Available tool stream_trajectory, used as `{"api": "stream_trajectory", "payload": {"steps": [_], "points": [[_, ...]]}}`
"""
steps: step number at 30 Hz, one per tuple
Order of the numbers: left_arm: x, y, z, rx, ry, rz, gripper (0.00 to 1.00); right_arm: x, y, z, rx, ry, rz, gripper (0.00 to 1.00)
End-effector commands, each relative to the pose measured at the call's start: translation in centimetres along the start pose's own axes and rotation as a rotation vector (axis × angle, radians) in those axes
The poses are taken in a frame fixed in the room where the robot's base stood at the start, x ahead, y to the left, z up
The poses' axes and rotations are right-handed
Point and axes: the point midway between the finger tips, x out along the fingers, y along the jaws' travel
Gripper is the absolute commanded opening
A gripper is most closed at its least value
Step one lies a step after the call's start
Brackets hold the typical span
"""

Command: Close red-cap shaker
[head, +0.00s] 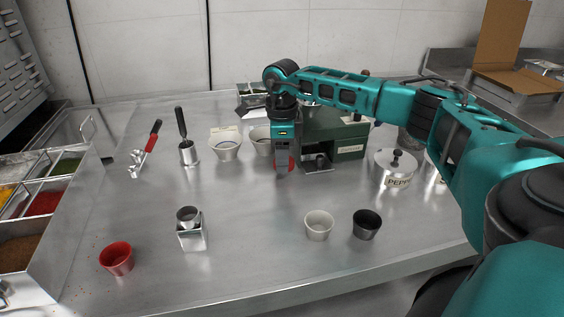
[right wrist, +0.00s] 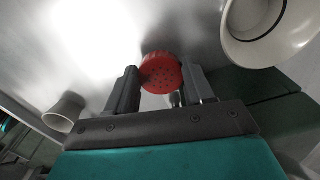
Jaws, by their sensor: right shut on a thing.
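My right gripper (head: 284,165) points down beside the green box near the middle of the table. It is shut on the red cap (right wrist: 161,70), which shows between the two fingers in the right wrist view with small holes in its top. My left gripper is not in view.
The green box (head: 348,138) stands just right of my gripper, with white bowls (head: 226,150) to the left. A lidded pepper tin (head: 394,170) is at right. A red cup (head: 117,258), metal holder (head: 192,238), white cup (head: 319,225) and dark cup (head: 366,224) stand nearer the front.

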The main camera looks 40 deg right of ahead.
Motion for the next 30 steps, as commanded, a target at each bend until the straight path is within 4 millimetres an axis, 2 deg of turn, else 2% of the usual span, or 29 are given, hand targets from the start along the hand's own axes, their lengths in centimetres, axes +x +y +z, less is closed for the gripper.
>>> {"api": "stream_trajectory", "payload": {"steps": [12, 18, 24, 30], "points": [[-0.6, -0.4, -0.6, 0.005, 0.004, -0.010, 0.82, -11.2, -0.1, 0.1, -0.001, -0.006, -0.005, 0.24], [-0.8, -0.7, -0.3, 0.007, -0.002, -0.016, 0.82, -15.4, 0.0, 0.1, -0.001, -0.003, -0.002, 0.24], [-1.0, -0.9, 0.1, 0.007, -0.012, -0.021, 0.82, -17.4, 0.0, 0.0, -0.001, -0.001, -0.001, 0.24], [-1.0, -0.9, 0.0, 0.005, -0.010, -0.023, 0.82, -17.8, 0.0, 0.0, -0.001, -0.001, 0.000, 0.24]]}}
